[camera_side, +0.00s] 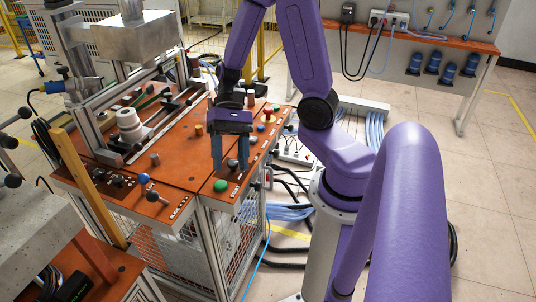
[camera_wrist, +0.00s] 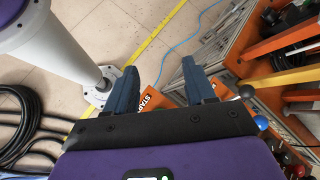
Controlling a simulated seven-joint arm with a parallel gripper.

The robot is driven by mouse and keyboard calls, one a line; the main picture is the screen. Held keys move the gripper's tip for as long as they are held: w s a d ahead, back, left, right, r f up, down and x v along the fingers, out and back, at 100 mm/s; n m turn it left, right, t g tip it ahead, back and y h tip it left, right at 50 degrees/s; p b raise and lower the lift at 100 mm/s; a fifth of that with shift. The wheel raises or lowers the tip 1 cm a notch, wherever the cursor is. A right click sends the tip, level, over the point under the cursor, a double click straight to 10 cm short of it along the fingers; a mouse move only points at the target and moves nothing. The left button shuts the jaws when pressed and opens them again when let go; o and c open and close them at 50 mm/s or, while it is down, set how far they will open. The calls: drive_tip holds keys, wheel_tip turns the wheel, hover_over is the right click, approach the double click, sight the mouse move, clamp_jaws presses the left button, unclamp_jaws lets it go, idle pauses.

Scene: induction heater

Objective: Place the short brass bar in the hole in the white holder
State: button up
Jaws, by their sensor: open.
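The white holder (camera_side: 130,125), a stepped round piece, stands on the left part of the orange bench top. A small brass-coloured cylinder (camera_side: 251,98) stands behind my gripper, and a short brown-gold one (camera_side: 198,129) stands left of it. I cannot tell which is the short brass bar. My gripper (camera_side: 230,165) points down over the front right of the bench, open and empty, right of the holder. In the wrist view, its fingers (camera_wrist: 160,67) are spread apart with only floor and the bench's edge beyond. The holder's hole is not clear to see.
A green button (camera_side: 220,186) lies just below my fingers, and a blue knob (camera_side: 144,178) is at the front edge. Metal rails and a frame surround the holder. A red button (camera_side: 269,116) and small grey posts stand on the bench. Cables lie on the floor.

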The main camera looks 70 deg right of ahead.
drive_tip(key=s+r+n+t+h, duration=0.1)
drive_tip(key=s+n+h, duration=0.7)
drive_tip(key=n, duration=0.8)
drive_tip(key=shift+s+a+r+t, duration=0.15)
drive_tip(key=shift+s+r+t, duration=0.2)
drive_tip(key=shift+r, duration=0.35)
drive_tip(key=n, duration=0.1)
drive_tip(key=r+n+t, duration=0.1)
drive_tip(key=a+n+t, duration=0.1)
drive_tip(key=n, duration=0.1)
drive_tip(key=shift+s+r+t, duration=0.25)
drive_tip(key=shift+s+r, duration=0.05)
drive_tip(key=shift+r, duration=0.1)
